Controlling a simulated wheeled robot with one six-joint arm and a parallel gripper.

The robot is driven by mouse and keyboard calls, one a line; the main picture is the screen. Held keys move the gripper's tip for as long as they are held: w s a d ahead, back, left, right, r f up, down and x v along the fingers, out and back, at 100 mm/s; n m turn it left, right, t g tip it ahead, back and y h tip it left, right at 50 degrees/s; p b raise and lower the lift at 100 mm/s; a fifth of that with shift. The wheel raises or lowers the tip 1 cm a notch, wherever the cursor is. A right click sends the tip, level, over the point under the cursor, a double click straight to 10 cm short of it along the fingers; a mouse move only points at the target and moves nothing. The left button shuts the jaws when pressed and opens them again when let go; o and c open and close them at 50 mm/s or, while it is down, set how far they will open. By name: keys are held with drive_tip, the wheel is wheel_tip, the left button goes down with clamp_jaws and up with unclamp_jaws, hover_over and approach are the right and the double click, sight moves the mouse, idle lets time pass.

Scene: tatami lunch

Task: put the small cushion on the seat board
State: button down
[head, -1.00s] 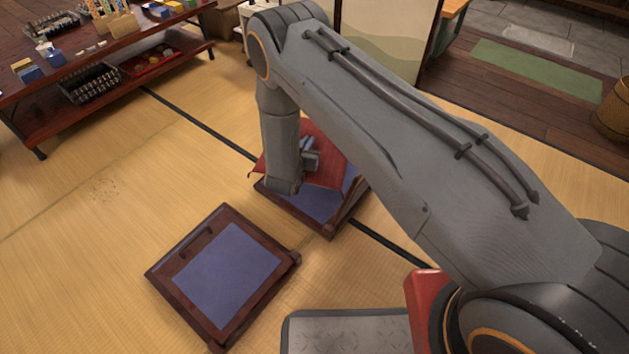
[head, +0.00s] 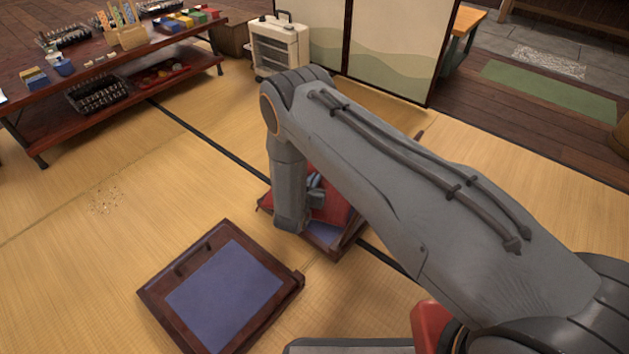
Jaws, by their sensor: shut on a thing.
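The small cushion, red (head: 338,208), shows beside my wrist and partly behind my arm in the head view. My gripper (head: 315,190) is mostly hidden by my own arm and is shut on the cushion. Under the cushion is a dark wooden board with a blue pad (head: 322,233); the cushion covers much of it. I cannot tell whether the cushion touches this board. A second similar board (head: 220,290), with a bare blue pad, lies on the tatami at the front left. I cannot tell which is the task's seat board.
A low dark table (head: 110,70) with small goods and black baskets stands at the upper left. A cream heater-like box (head: 278,45) and a sliding screen (head: 400,55) stand at the back.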

drive_tip(key=shift+f, duration=0.1)
drive_tip(key=c, duration=1.9)
unclamp_jaws()
